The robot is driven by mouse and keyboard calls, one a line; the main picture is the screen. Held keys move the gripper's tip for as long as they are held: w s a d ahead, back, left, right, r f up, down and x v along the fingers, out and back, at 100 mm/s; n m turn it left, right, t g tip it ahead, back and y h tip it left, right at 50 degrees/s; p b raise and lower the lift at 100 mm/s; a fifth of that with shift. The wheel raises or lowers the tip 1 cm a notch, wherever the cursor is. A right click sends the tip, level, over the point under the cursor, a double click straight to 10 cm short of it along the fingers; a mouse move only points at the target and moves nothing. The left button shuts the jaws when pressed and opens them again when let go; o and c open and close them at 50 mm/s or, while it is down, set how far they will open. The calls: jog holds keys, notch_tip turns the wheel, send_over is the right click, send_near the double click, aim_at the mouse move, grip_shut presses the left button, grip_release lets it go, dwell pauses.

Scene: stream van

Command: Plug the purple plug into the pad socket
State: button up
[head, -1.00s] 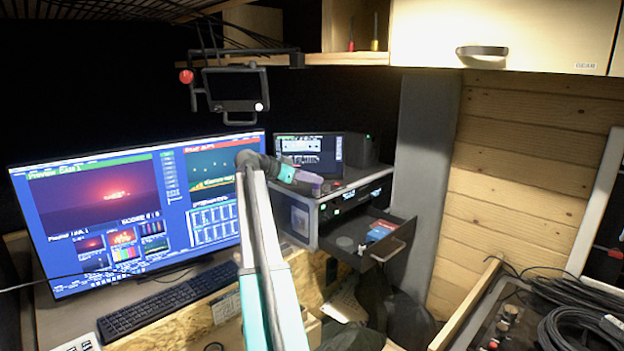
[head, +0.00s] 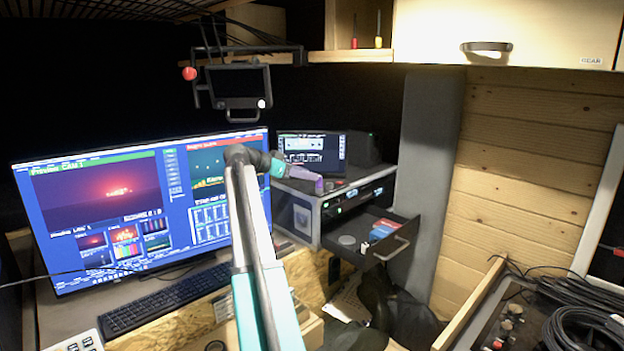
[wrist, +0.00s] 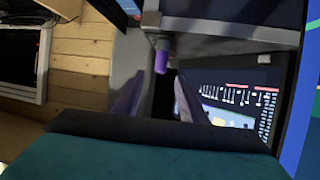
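My gripper (head: 316,184) is over the top of the rack box beside the laptop in the head view. In the wrist view my gripper (wrist: 159,82) has its two fingers apart, with a dark gap between them. The purple plug (wrist: 162,58) shows just beyond the gap, close to the fingertips, against a grey surface. I see no finger pressed on it. In the head view I cannot separate the plug from the purplish gripper end. I cannot make out the pad socket in either view.
The rack box (head: 300,215) has an open drawer (head: 362,240) at its front. A laptop (head: 312,150) stands on it. A large monitor (head: 110,205) is at left, with a small screen (head: 238,84) hanging above. Cables (head: 580,320) lie at right.

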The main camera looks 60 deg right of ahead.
jog(key=b+v, duration=0.2)
jog(key=v, duration=0.7)
jog(key=shift+w+a, duration=0.15)
jog(key=shift+a, duration=0.1)
dwell(0.7)
